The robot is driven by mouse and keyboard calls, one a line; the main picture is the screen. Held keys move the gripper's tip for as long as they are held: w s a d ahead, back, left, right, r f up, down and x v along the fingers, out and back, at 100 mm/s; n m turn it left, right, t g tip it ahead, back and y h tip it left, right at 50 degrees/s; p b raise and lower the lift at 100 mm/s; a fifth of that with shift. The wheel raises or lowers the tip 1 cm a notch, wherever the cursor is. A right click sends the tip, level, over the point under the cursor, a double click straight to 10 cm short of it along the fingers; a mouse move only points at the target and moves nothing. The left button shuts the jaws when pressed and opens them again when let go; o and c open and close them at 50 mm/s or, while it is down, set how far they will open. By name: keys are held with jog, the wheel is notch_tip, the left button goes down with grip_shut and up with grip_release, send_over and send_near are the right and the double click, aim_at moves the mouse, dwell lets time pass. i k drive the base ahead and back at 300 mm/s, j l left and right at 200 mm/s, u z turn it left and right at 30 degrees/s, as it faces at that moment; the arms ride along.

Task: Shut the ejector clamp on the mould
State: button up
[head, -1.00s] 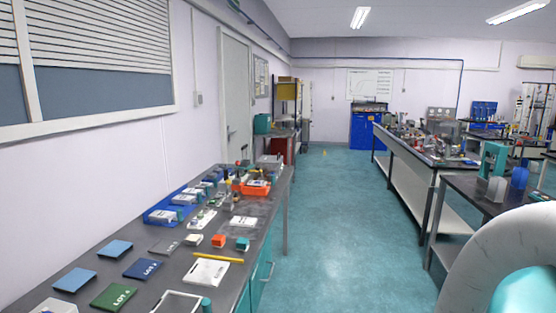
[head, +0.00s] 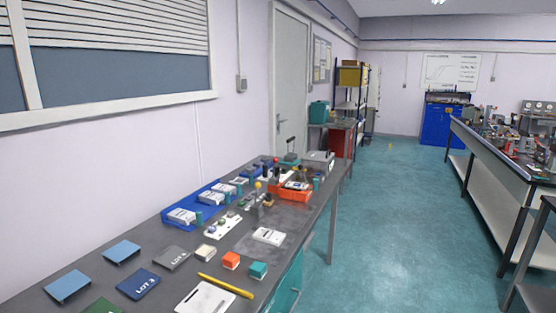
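My gripper is not in view. I cannot make out an ejector clamp or a mould for certain. A dark long bench (head: 320,212) runs along the left wall with many small items on it. At its far end a grey box-like unit (head: 318,160) stands beside a dark upright handle (head: 290,146); both are too small to identify. An orange tray (head: 291,194) with small parts sits in front of them. A blue tray (head: 172,214) holds several pale grey blocks with labels.
Coloured cards, including a blue LOT 3 card (head: 139,284), a yellow pencil-like rod (head: 226,286) and small cubes lie on the near bench. A clear green floor aisle (head: 390,230) separates it from another bench (head: 483,176) at right. A blue cabinet (head: 446,120) stands at the far wall.

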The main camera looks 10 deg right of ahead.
aim_at(276, 160)
jog(key=i+l+u, duration=0.1)
jog(key=i+l, duration=2.4)
jog(key=l, duration=0.2)
jog(key=j+u, duration=0.05)
